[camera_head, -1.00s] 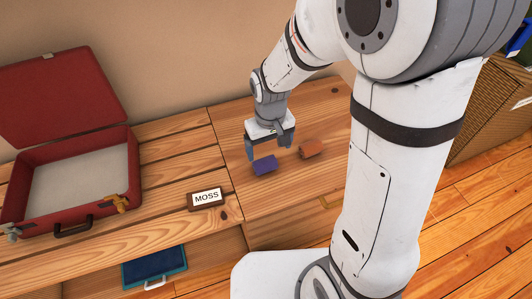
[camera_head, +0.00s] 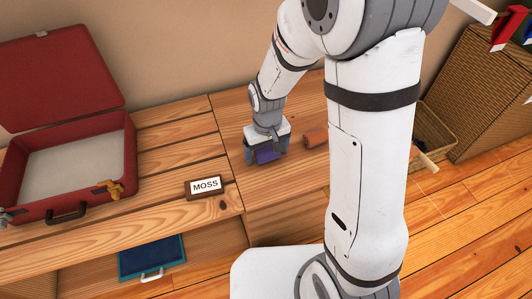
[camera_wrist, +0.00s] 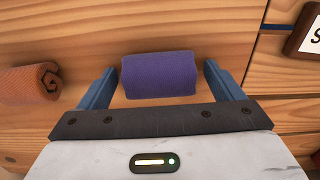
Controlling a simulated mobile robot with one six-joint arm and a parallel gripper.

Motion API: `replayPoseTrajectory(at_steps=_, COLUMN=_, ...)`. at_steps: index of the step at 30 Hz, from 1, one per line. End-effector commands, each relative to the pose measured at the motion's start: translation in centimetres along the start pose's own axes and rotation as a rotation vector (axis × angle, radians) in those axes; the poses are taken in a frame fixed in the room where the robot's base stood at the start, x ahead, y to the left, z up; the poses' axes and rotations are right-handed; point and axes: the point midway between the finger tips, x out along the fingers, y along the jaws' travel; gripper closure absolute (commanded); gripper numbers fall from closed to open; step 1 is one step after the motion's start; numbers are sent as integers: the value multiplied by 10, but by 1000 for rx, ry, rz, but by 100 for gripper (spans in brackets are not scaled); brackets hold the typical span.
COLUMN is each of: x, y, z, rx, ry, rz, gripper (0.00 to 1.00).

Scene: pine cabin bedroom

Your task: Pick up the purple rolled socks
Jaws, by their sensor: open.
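The purple rolled socks (camera_wrist: 158,75) lie on the wooden top, between the two blue fingers of my gripper (camera_wrist: 160,85) in the wrist view. A gap shows on each side of the roll, so the fingers are open around it and do not grip it. In the head view the socks (camera_head: 268,154) show at the front of my gripper (camera_head: 266,155), which is low over the wooden top and partly hides them.
An orange-brown roll (camera_wrist: 30,84) lies to the left in the wrist view; in the head view it (camera_head: 315,138) is just right of the gripper. A wicker basket (camera_head: 440,135) is at right.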

Motion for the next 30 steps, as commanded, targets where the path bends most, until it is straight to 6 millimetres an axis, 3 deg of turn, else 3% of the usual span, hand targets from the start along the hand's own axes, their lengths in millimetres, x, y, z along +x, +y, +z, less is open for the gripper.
replayPoseTrajectory(at_steps=18, x=0, y=1, z=0, rx=1, ry=0, rz=0, gripper=61)
replayPoseTrajectory(at_steps=26, x=-4, y=1, z=0, rx=2, ry=0, rz=0, gripper=61)
replayPoseTrajectory(at_steps=30, x=-25, y=1, z=-1, rx=2, ry=4, rz=0, gripper=61)
